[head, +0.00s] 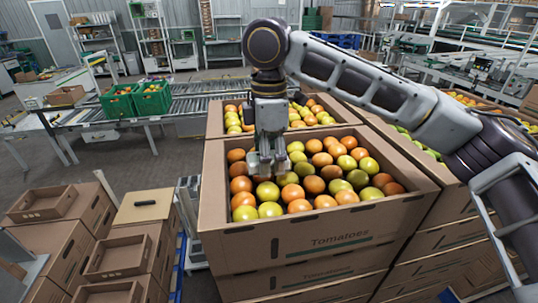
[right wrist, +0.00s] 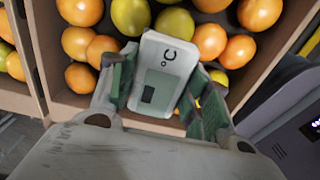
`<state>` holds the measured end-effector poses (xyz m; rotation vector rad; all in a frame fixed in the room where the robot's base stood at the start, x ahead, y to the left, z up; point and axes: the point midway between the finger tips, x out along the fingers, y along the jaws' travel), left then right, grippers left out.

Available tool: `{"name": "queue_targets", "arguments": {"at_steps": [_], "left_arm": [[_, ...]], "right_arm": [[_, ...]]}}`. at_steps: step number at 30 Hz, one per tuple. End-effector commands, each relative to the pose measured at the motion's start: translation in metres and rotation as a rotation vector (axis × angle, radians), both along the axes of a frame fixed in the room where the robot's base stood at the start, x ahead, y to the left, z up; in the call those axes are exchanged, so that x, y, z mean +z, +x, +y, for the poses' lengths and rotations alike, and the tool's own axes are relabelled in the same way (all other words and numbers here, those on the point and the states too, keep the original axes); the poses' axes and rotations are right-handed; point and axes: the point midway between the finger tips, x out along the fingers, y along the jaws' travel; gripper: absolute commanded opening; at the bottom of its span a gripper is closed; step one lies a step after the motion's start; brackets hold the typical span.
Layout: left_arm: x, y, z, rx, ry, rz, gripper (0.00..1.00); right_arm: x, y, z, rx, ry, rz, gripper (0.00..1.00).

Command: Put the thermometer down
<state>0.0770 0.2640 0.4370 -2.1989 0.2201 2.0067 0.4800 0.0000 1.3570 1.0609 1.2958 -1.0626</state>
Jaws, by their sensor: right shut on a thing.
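The thermometer (right wrist: 168,52) is a white, flat device with a "°C" mark and a grey-green display. It sits between the green-padded fingers of my right gripper (right wrist: 163,88) in the right wrist view, and the gripper is shut on it. In the head view my right gripper (head: 267,168) points down over the left part of a cardboard crate of tomatoes (head: 325,240). The thermometer is hard to make out there against the grey fingers. I cannot tell whether it touches the tomatoes (head: 300,206) below. My left gripper is not in view.
Another tomato crate (head: 215,120) stands behind, and more crates stand to the right. Stacked empty cartons (head: 120,255) and a lidded box (head: 144,204) are at the lower left. Green crates (head: 152,98) sit by a roller conveyor (head: 205,92) at the back left.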

Motion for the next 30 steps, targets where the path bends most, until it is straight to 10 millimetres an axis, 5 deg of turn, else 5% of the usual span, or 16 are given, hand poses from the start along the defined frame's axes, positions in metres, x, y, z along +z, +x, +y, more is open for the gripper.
{"name": "queue_targets", "arguments": {"at_steps": [8, 9, 14, 30], "left_arm": [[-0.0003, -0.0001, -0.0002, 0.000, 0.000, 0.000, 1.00], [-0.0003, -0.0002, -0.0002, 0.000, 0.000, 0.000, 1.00], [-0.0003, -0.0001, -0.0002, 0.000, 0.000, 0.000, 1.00], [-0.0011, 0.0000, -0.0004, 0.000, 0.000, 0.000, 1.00]], "right_arm": [[-0.0024, 0.0000, 0.0000, 0.000, 0.000, 0.000, 0.21], [-0.0026, 0.0000, 0.0000, 0.000, 0.000, 0.000, 0.50], [-0.0024, 0.0000, -0.0001, 0.000, 0.000, 0.000, 0.69], [0.0035, 0.0003, 0.0002, -0.001, 0.000, 0.000, 0.69]]}}
